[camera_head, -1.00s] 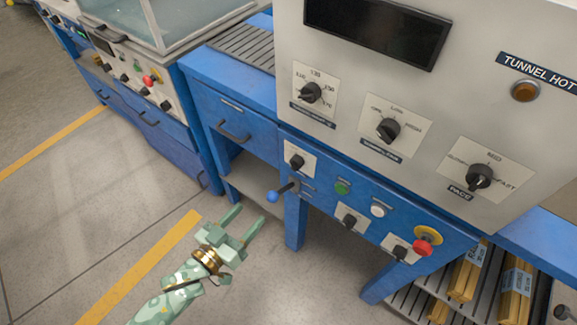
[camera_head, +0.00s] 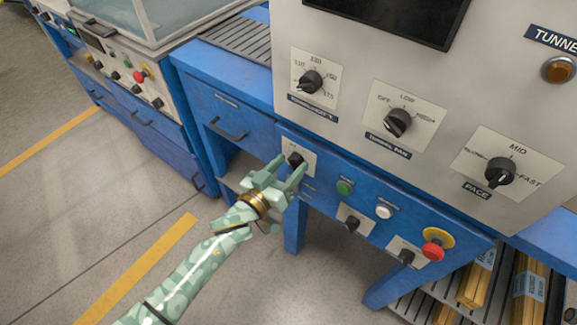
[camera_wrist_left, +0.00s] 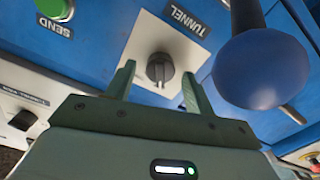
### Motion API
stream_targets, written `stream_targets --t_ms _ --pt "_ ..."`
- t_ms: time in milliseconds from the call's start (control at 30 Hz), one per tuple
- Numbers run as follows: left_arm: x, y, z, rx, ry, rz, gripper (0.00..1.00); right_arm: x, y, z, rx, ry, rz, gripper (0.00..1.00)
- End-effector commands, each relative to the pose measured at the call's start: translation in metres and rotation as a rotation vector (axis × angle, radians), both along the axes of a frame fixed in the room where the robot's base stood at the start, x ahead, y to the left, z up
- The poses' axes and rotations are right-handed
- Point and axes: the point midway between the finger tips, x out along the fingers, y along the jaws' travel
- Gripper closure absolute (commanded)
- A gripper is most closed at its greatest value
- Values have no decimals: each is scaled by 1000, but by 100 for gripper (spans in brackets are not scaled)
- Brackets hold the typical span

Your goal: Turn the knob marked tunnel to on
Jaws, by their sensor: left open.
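The tunnel knob (camera_head: 295,159) is a small black knob on a white plate at the upper left of the blue front panel. It also shows in the left wrist view (camera_wrist_left: 160,68), where its label reads TUNNEL, upside down. Its on and off marks are too small to read. My left gripper (camera_head: 288,170) is open in front of the knob. In the left wrist view its fingers (camera_wrist_left: 158,82) stand on either side of the knob, with gaps between. I cannot tell whether the tips reach around it. My right gripper is not in view.
A blue ball-ended lever (camera_wrist_left: 262,68) stands close beside my left fingers. A green SEND button (camera_head: 344,187), a white button (camera_head: 383,212) and a red emergency stop (camera_head: 433,250) lie to the right. Larger dials, including the tunnel fan dial (camera_head: 397,122), are on the grey panel above.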

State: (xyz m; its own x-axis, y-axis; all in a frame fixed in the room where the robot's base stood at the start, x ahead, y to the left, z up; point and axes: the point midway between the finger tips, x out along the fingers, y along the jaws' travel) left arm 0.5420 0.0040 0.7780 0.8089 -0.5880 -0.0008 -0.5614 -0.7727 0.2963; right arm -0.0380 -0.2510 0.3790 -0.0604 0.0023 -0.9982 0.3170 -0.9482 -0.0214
Motion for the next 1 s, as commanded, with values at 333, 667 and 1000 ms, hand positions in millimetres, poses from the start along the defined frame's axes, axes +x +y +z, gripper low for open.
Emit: stream_targets --t_ms 333,667,1000 --pt "3 -2 1 1 -1 0 52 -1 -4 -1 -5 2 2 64" --pt "3 -2 0 3 -2 0 91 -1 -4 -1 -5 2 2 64" --pt "2 -2 1 96 -70 1 91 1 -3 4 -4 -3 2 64"
